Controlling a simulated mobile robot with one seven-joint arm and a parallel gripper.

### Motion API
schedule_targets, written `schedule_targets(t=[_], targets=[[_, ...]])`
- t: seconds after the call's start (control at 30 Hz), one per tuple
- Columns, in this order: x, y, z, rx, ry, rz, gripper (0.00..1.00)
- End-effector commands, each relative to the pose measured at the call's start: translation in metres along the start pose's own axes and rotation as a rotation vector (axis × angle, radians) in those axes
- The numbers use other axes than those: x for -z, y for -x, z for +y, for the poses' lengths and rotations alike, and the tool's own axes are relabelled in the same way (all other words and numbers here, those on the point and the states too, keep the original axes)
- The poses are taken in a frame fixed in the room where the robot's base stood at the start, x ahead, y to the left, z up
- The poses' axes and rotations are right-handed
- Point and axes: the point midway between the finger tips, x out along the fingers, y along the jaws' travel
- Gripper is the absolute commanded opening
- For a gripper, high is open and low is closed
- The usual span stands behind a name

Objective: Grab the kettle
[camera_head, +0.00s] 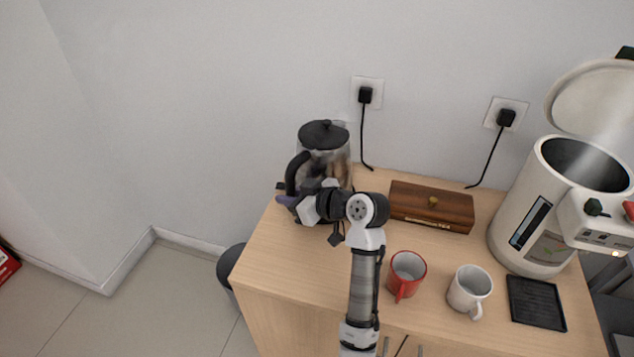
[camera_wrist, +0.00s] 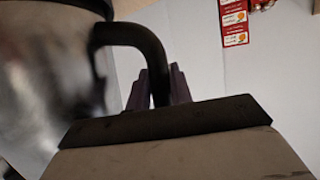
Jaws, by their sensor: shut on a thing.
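The kettle (camera_head: 338,165) has a glass body and a black lid with a knob. It stands upright at the back left of the wooden counter, near the wall. Its black curved handle (camera_head: 294,172) is on the left side. My gripper (camera_head: 286,200) is at the kettle's lower left, by the handle. In the wrist view the kettle's shiny body (camera_wrist: 45,85) fills the left, and its black handle (camera_wrist: 140,37) runs down between the fingers of my gripper (camera_wrist: 160,90). The fingers are shut on the handle. My arm hides the kettle's lower part in the head view.
A wooden box (camera_head: 431,206) lies right of the kettle. A red mug (camera_head: 407,272) and a white mug (camera_head: 468,290) stand toward the front. A large white water boiler (camera_head: 520,215) with its lid open and a black drip tray (camera_head: 536,303) are at the right.

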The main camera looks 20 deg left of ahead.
Motion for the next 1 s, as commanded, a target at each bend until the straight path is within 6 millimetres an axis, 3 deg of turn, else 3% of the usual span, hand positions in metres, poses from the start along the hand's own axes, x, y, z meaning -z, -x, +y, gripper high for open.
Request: schedule_targets(t=[0.67, 1.0], targets=[[0.007, 0.002, 0.001, -0.005, 0.011, 0.007, 0.00], [0.029, 0.002, 0.001, -0.007, 0.011, 0.007, 0.00]])
